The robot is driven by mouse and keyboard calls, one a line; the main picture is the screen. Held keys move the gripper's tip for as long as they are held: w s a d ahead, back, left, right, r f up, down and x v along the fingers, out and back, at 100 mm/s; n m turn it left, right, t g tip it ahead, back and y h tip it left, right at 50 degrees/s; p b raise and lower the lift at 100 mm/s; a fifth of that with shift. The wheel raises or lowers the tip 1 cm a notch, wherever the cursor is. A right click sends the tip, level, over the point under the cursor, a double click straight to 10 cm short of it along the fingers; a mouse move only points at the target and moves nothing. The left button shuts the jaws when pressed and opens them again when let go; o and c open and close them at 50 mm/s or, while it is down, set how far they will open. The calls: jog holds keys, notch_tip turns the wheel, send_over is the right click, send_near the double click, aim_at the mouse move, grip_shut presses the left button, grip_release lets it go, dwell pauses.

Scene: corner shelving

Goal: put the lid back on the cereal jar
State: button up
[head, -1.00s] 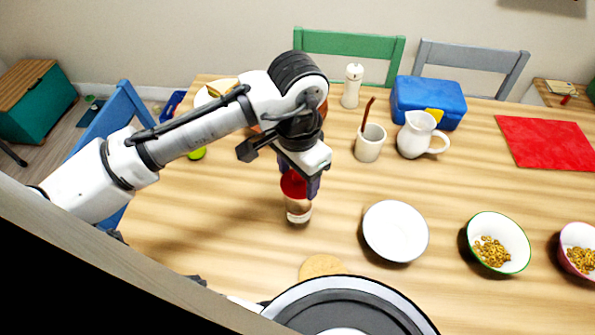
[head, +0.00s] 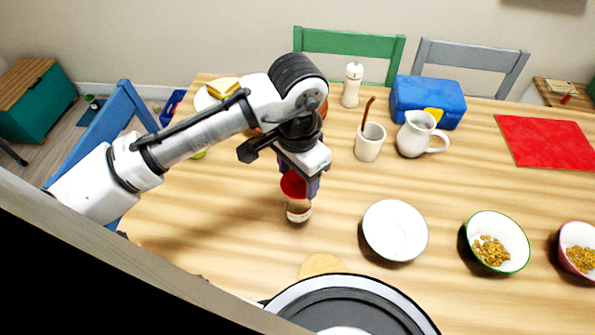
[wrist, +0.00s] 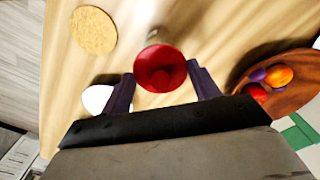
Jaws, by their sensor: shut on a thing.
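The red lid (head: 293,184) is in my gripper (head: 300,180), just above the clear jar (head: 299,211) on the table. In the head view the lid looks tilted, and I cannot tell whether it touches the jar. In the wrist view the round red lid (wrist: 160,68) with its central knob sits between the two dark fingers of my gripper (wrist: 162,88). The lid hides most of the jar there. My gripper is shut on the lid.
Bowls of cereal (head: 490,250) stand farther right. A cup (head: 369,145) and a white pitcher (head: 415,137) stand behind. A fruit bowl (wrist: 245,90) shows in the wrist view.

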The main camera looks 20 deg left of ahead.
dwell(0.3)
jog(key=o, duration=1.3)
jog(key=shift+o, duration=0.2)
jog(key=shift+r, duration=0.1)
jog(key=shift+r+p, duration=3.35)
jog(key=shift+r, duration=0.1)
grip_shut()
